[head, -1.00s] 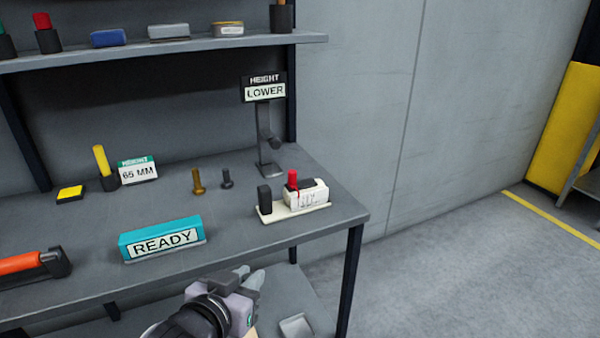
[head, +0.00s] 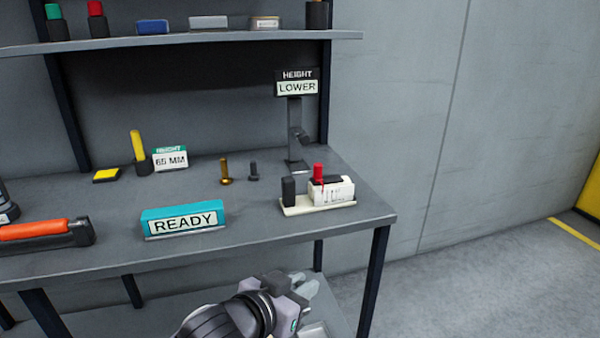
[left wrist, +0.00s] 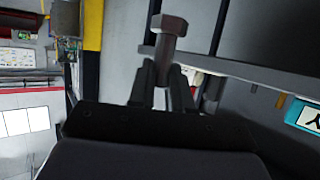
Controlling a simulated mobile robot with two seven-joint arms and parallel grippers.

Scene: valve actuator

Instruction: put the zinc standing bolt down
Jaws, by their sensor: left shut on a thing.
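My left gripper (head: 306,287) is low in the head view, in front of the workbench's front edge and below its top. In the left wrist view its fingers (left wrist: 164,82) are shut on a bolt with a hexagonal head, the zinc bolt (left wrist: 170,28), grey-brown in this light. The bolt's head sticks out beyond the fingertips; its lower shank is hidden between them. In the head view the held bolt cannot be made out. A brass bolt (head: 226,172) and a dark bolt (head: 253,172) stand upright on the workbench (head: 110,215). My right gripper is not in view.
A teal READY sign (head: 184,220) stands near the bench's front. A white tray (head: 318,207) with a red-topped item is at the right corner. A LOWER height sign (head: 297,82) and a 65 MM card (head: 171,158) stand behind. Bare bench top lies between the bolts and the front edge.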

